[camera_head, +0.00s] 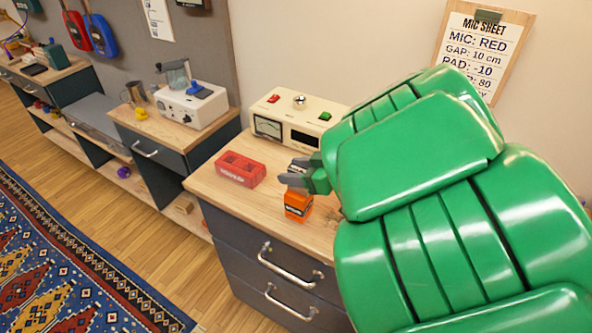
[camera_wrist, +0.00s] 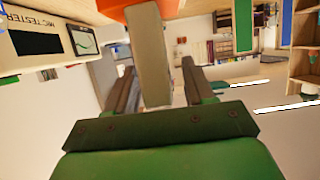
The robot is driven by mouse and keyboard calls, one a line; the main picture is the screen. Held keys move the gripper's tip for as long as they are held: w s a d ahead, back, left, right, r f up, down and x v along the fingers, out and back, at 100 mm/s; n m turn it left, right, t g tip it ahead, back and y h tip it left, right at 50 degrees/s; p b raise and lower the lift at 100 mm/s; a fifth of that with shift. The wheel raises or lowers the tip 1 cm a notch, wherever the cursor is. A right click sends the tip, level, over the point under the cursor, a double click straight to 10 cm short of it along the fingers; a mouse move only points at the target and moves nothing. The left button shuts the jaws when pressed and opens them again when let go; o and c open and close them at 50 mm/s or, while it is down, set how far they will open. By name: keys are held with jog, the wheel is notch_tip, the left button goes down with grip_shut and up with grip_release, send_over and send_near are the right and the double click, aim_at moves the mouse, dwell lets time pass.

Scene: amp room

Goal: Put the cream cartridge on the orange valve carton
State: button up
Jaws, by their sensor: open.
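The orange valve carton (camera_head: 298,206) stands near the front of the wooden counter top; part of it shows at the top edge of the wrist view (camera_wrist: 117,9). The cream cartridge (camera_wrist: 149,50) is a pale upright block in the inverted wrist view, with its lower end meeting the orange carton. My gripper (camera_head: 292,181) reaches in from the right, just above the carton. Its open fingers (camera_wrist: 157,82) stand on either side of the cartridge, with a gap visible on one side. In the head view, the fingers hide much of this spot; a dark-labelled shape (camera_head: 301,166) shows behind them.
A red tray-like block (camera_head: 240,169) lies left of the carton. A cream mic tester (camera_head: 290,124) with a meter and buttons stands at the back. My green arm covers the right of the counter. Bare wood shows left and in front.

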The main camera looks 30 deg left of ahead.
jog(key=shift+r, duration=0.15)
jog(key=v, duration=1.2)
